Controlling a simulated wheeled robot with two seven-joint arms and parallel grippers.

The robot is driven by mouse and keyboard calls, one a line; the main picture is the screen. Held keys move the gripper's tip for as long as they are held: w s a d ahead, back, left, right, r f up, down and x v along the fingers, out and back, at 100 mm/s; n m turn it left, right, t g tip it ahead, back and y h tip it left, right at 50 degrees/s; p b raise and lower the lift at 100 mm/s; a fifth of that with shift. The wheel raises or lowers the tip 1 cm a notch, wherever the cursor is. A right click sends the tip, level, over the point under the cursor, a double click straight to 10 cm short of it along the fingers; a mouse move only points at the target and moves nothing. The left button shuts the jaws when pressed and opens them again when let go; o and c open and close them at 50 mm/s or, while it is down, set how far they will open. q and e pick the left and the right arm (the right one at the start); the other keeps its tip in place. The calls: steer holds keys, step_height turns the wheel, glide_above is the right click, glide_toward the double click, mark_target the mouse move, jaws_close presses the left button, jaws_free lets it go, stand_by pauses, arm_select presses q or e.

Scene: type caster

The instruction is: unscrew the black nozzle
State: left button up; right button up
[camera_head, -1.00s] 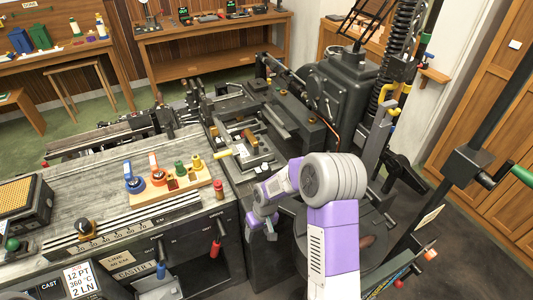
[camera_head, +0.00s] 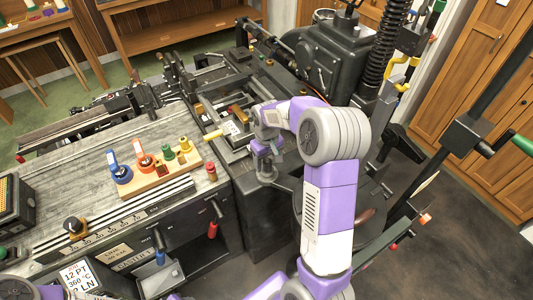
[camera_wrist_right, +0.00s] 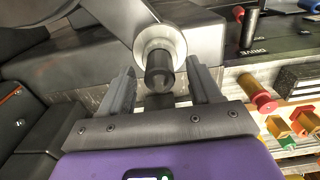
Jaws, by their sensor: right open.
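In the right wrist view, a short black cylinder, which looks like the black nozzle (camera_wrist_right: 159,72), sticks out from a pale round collar (camera_wrist_right: 160,42) on the machine. My right gripper (camera_wrist_right: 165,82) is open, with one grey finger on each side of the nozzle's end. I cannot tell whether either finger touches it; a gap shows on both sides. In the head view my right gripper (camera_head: 263,168) is small beside the caster's dark body, and the nozzle cannot be made out there. My left gripper is out of view; only parts of my left arm show at the lower left.
A wooden block (camera_head: 160,178) with blue, orange, green and yellow pieces stands on the grey bench (camera_head: 70,170). Dark machine parts crowd around my right arm.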

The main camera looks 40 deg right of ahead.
steer(key=shift+f, duration=0.55)
steer(key=shift+s+f, duration=0.15)
steer(key=shift+f, duration=0.15)
steer(key=shift+c, duration=0.4)
